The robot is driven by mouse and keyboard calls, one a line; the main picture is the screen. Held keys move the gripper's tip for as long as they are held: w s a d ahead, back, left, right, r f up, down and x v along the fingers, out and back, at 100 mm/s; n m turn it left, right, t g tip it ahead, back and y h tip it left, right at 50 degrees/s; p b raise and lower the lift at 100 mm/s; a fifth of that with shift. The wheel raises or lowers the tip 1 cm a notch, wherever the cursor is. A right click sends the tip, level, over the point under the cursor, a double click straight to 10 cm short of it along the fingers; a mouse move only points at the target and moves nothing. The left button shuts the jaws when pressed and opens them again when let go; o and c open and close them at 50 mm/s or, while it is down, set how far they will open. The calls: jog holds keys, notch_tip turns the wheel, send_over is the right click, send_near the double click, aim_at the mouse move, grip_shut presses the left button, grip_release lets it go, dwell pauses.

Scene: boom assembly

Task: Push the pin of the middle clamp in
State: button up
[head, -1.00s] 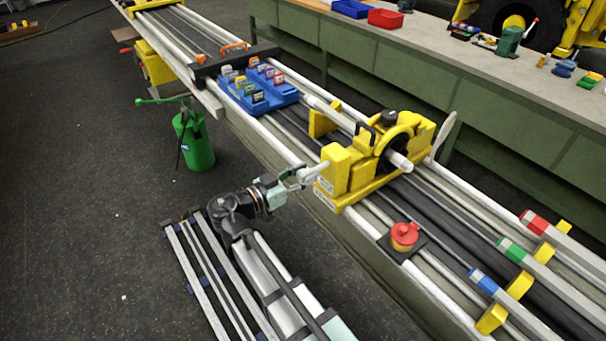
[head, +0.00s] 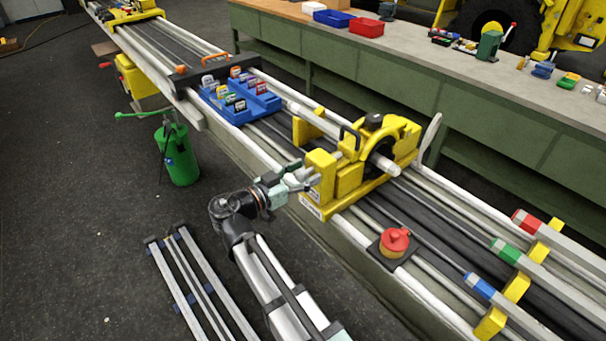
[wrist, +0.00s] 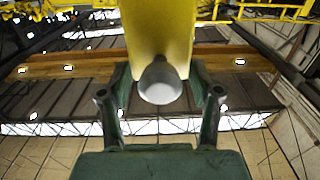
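The middle clamp (head: 365,160) is a yellow block assembly with a black-lined ring around a light tube, seated across the rails in the head view. In the wrist view its yellow body (wrist: 158,30) fills the top centre. A grey round pin end (wrist: 160,82) sticks out under that body, facing the camera. My gripper (head: 308,178) is at the clamp's near left side in the head view. In the wrist view its fingers (wrist: 160,98) stand apart on either side of the pin end, with visible gaps. In the head view the pin is not clearly visible near the gripper.
A red emergency button (head: 395,241) sits on the near rail, right of the clamp. A blue tray (head: 240,103) of small coloured blocks lies left of it. A green canister (head: 177,155) stands on the floor. A green workbench (head: 450,105) runs behind.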

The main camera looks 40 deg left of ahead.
jog(key=shift+s, duration=0.1)
jog(key=v, duration=1.2)
jog(key=shift+a, duration=0.1)
